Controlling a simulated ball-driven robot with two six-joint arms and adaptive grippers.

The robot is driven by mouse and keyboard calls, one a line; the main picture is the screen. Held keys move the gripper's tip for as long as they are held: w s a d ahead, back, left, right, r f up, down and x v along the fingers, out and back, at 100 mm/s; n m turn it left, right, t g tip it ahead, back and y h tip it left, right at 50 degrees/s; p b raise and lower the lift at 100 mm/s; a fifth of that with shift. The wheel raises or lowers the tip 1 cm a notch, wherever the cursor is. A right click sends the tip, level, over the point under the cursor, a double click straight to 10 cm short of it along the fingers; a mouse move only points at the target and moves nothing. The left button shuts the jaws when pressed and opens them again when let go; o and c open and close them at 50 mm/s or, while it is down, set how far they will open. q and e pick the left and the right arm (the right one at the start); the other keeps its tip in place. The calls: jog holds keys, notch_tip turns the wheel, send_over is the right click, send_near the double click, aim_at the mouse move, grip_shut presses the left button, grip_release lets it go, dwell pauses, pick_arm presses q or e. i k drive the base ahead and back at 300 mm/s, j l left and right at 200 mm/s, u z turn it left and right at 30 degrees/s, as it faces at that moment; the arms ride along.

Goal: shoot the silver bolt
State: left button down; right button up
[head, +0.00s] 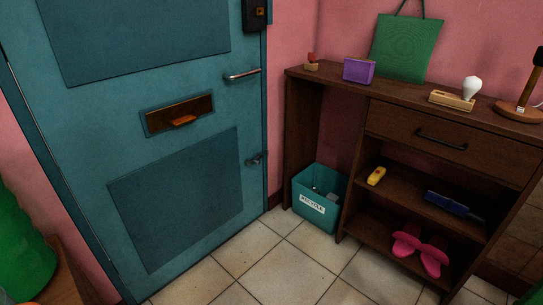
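In the head view a blue-green door (120,120) fills the left side. A small silver bolt (256,159) sits near the door's right edge, below the lever handle. A silver lever handle (242,75) is above it on the same edge. I cannot tell from this small view whether the bolt is drawn back or shot. The door looks closed against its frame. Neither of my grippers is in view.
A brown shelf unit (330,77) stands right of the door, holding several small items. A green rounded object (14,245) stands at the left edge. Tiled floor (245,262) before the door is clear.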

aim_at(257, 162)
jog(key=i+z, duration=0.2)
jog(key=i, duration=0.3)
jog(key=i+j+z, duration=0.2)
jog(key=i, duration=0.25)
jog(key=i+z, duration=0.15)
jog(key=i, duration=0.35)
